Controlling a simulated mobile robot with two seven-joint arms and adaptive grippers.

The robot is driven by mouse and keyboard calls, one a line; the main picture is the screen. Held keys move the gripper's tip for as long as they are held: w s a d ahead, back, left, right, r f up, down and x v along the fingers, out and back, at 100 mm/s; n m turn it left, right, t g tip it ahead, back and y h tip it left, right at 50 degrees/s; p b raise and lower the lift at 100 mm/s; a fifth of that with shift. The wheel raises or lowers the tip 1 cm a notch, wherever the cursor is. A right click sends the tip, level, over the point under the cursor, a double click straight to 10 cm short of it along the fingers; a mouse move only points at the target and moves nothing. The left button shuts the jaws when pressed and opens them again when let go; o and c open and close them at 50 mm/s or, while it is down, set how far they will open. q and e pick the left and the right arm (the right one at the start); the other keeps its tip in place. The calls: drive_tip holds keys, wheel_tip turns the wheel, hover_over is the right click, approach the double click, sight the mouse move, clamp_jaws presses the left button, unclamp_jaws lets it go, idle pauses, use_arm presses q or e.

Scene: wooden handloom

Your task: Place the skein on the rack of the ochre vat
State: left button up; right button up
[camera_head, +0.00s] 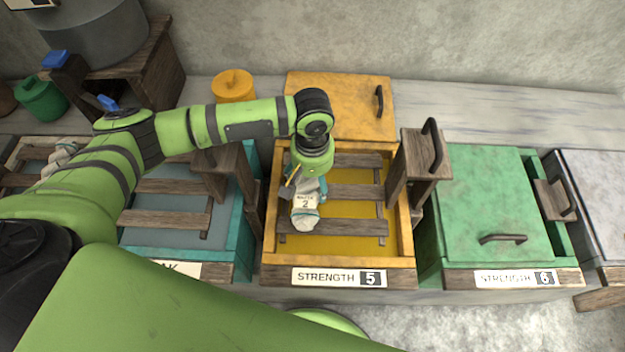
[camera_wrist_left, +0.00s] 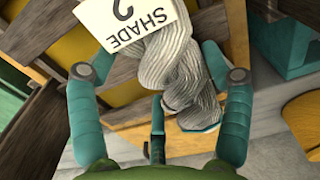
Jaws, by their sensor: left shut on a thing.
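The ochre vat (camera_head: 406,240) stands open in the middle of the head view, labelled STRENGTH 5, with yellow liquid inside. Its wooden slatted rack (camera_head: 355,228) lies across the opening. The grey-white skein (camera_head: 304,220) carries a SHADE 2 tag and is over the left part of this rack. It also shows in the left wrist view (camera_wrist_left: 178,65), between the teal fingers. My left gripper (camera_head: 308,188) is shut on the skein, pointing down from above. Whether the skein touches the slats, I cannot tell. My right gripper is not in view.
The ochre lid (camera_head: 340,103) leans behind the vat. Wooden posts (camera_head: 425,160) with a handle stand at its right. A teal vat (camera_head: 238,245) with a slatted rack is left, a green lidded vat (camera_head: 490,205) right. Another pale skein (camera_head: 62,152) lies at far left.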

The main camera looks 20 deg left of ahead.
use_arm(q)
drive_tip(key=shift+f, duration=0.75)
drive_tip(key=shift+f, duration=0.15)
drive_tip(key=o, duration=1.2)
wheel_tip(320, 180, up, 12)
drive_tip(key=shift+r+b, duration=0.15)
drive_tip(key=shift+b, duration=0.15)
